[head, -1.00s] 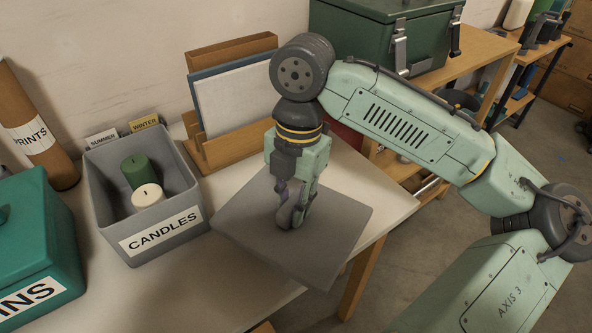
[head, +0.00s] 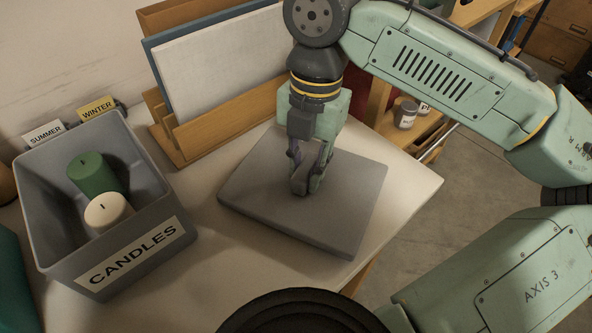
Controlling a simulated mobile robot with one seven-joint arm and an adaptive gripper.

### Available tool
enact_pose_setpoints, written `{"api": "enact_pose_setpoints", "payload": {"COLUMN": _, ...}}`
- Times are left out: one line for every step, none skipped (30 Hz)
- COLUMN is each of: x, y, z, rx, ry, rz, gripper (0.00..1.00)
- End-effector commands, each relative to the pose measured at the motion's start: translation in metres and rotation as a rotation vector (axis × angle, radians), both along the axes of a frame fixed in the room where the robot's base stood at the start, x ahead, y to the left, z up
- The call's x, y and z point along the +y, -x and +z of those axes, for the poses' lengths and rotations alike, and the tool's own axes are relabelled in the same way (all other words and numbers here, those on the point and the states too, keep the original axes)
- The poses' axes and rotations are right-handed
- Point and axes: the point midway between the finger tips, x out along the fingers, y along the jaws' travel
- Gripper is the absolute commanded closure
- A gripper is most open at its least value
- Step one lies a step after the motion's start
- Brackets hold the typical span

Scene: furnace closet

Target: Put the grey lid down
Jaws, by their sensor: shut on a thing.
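The grey lid (head: 345,213) is a flat rectangular plate in the head view, right of the candle bin and over the white table top. My gripper (head: 300,188) points down at its middle and is shut on it; the fingers hide the part they grip. The lid looks level and close to the table top, but I cannot tell whether it touches. The grey bin (head: 65,243) labelled CANDLES stands uncovered at the left, with a green candle (head: 95,174) and a white candle (head: 106,211) inside.
A wooden rack (head: 205,138) with a blue and a white panel stands behind the lid. SUMMER (head: 46,134) and WINTER (head: 97,110) tags stand behind the bin. Bare table (head: 195,260) shows between bin and lid. The table edge is close on the lid's right.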

Motion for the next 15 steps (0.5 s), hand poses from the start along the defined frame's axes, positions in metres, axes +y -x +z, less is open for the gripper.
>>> {"api": "enact_pose_setpoints", "payload": {"x": -0.0032, "y": 0.0014, "z": -0.0084, "rx": -0.001, "ry": 0.001, "rz": -0.003, "gripper": 1.0}}
{"api": "enact_pose_setpoints", "payload": {"x": -0.0043, "y": 0.002, "z": -0.0089, "rx": -0.001, "ry": 0.001, "rz": -0.003, "gripper": 1.0}}
{"api": "enact_pose_setpoints", "payload": {"x": -0.0053, "y": 0.0025, "z": -0.0091, "rx": -0.001, "ry": 0.0, "rz": -0.002, "gripper": 1.0}}
{"api": "enact_pose_setpoints", "payload": {"x": -0.0056, "y": 0.0027, "z": -0.0089, "rx": -0.001, "ry": 0.0, "rz": -0.001, "gripper": 1.0}}
{"api": "enact_pose_setpoints", "payload": {"x": -0.0057, "y": 0.0029, "z": -0.0084, "rx": -0.001, "ry": -0.001, "rz": 0.0, "gripper": 1.0}}
{"api": "enact_pose_setpoints", "payload": {"x": -0.0057, "y": 0.0029, "z": -0.0077, "rx": -0.001, "ry": -0.001, "rz": 0.0, "gripper": 1.0}}
{"api": "enact_pose_setpoints", "payload": {"x": -0.0056, "y": 0.003, "z": -0.0073, "rx": -0.001, "ry": -0.001, "rz": 0.0, "gripper": 1.0}}
{"api": "enact_pose_setpoints", "payload": {"x": -0.0055, "y": 0.003, "z": -0.0071, "rx": -0.001, "ry": -0.001, "rz": 0.001, "gripper": 1.0}}
{"api": "enact_pose_setpoints", "payload": {"x": -0.0054, "y": 0.0029, "z": -0.0071, "rx": -0.001, "ry": -0.001, "rz": 0.001, "gripper": 1.0}}
{"api": "enact_pose_setpoints", "payload": {"x": -0.0054, "y": 0.0029, "z": -0.0071, "rx": -0.001, "ry": -0.001, "rz": 0.0, "gripper": 1.0}}
{"api": "enact_pose_setpoints", "payload": {"x": -0.0054, "y": 0.003, "z": -0.0072, "rx": -0.001, "ry": -0.001, "rz": 0.0, "gripper": 1.0}}
{"api": "enact_pose_setpoints", "payload": {"x": -0.0053, "y": 0.003, "z": -0.0077, "rx": 0.0, "ry": -0.001, "rz": 0.001, "gripper": 1.0}}
{"api": "enact_pose_setpoints", "payload": {"x": -0.0052, "y": 0.0031, "z": -0.0085, "rx": 0.0, "ry": -0.001, "rz": 0.001, "gripper": 1.0}}
{"api": "enact_pose_setpoints", "payload": {"x": -0.0052, "y": 0.0031, "z": -0.0096, "rx": 0.0, "ry": -0.001, "rz": 0.001, "gripper": 1.0}}
{"api": "enact_pose_setpoints", "payload": {"x": -0.0052, "y": 0.0032, "z": -0.011, "rx": 0.0, "ry": -0.001, "rz": 0.001, "gripper": 1.0}}
